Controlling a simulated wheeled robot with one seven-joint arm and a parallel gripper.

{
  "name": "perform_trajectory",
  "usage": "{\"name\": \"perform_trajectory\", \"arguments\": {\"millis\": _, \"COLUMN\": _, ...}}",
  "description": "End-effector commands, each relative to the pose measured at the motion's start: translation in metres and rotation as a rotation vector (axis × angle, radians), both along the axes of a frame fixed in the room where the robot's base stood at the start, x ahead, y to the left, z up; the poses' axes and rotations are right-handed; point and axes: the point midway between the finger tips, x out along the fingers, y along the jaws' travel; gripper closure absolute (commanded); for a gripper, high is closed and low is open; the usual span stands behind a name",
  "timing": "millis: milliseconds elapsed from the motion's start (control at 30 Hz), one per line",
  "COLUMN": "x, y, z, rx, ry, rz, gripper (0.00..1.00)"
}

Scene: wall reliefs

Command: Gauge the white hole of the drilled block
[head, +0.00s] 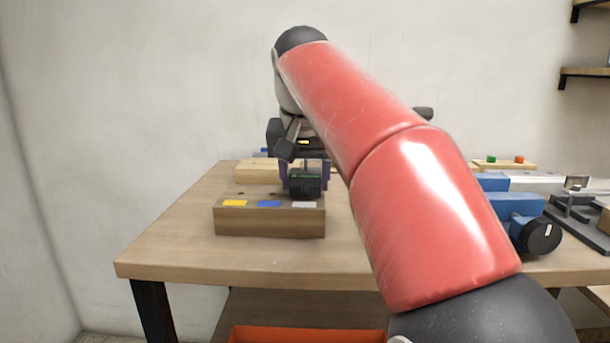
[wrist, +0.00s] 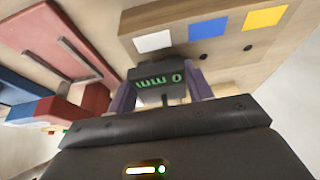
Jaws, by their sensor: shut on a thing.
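The drilled block (head: 270,222) is a wooden bar near the table's front left, with yellow, blue and white (head: 304,204) patches along its top. The wrist view shows the block with its white patch (wrist: 153,41) and dark holes by the blue and yellow patches. My gripper (head: 305,174) is shut on a small black gauge (wrist: 158,88), with a purple finger on each side. Its green display seems to read 0 mm. The gauge is over the white end of the block and hides the white hole. I cannot tell whether its tip is in the hole.
A pale wooden piece (head: 257,171) lies behind the block. A blue device with a black knob (head: 540,236) stands to the right, with a board of green and red pieces (head: 504,164) farther back. An orange bin (head: 305,334) is below the table. The table's left front is clear.

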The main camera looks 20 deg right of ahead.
Motion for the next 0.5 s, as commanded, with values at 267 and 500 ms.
{"name": "perform_trajectory", "arguments": {"millis": 267, "x": 0.0, "y": 0.0, "z": -0.0013, "rx": 0.0, "ry": -0.001, "rz": 0.0, "gripper": 0.26}}
{"name": "perform_trajectory", "arguments": {"millis": 500, "x": 0.0001, "y": 0.0001, "z": -0.0018, "rx": 0.0, "ry": 0.001, "rz": 0.0, "gripper": 0.24}}
